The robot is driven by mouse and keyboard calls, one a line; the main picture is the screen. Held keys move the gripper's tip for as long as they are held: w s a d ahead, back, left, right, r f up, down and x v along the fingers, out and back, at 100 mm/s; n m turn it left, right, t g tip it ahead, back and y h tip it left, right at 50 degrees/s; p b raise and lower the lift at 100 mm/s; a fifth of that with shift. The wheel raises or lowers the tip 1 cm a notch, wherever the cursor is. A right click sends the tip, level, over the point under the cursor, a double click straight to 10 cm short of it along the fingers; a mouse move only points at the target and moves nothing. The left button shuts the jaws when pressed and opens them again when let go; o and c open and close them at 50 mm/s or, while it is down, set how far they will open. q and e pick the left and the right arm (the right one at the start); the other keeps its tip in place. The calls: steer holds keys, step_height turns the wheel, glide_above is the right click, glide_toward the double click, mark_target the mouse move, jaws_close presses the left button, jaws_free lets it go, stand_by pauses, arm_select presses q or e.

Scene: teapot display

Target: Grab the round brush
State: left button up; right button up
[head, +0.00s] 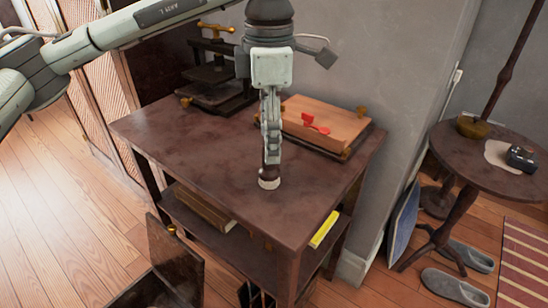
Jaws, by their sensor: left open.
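The round brush (269,182) stands upright on the brown table, near its front middle. It has a dark knob-like upper part and a pale base. My left gripper (271,158) points straight down right above it, with its fingertips at the brush's upper part. The fingers are seen nearly edge-on, and they hide part of the brush's top. The left gripper is open; whether a finger touches the brush I cannot tell. My right gripper is not in view.
On the brown table (180,136), a dark press (215,80) stands at the back left and a wooden block with red pieces (325,121) at the back right. A yellow object (324,229) lies on the lower shelf. A small round table (470,165) stands at right.

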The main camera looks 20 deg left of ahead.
mark_target(269, 166)
arm_select(q)
step_height(269, 166, down, 7)
steer(key=shift+a+r, duration=0.1)
steer(key=c, duration=1.2)
steer(key=shift+c, duration=0.2)
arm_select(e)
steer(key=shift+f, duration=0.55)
arm_select(q)
steer(key=shift+r, duration=0.15)
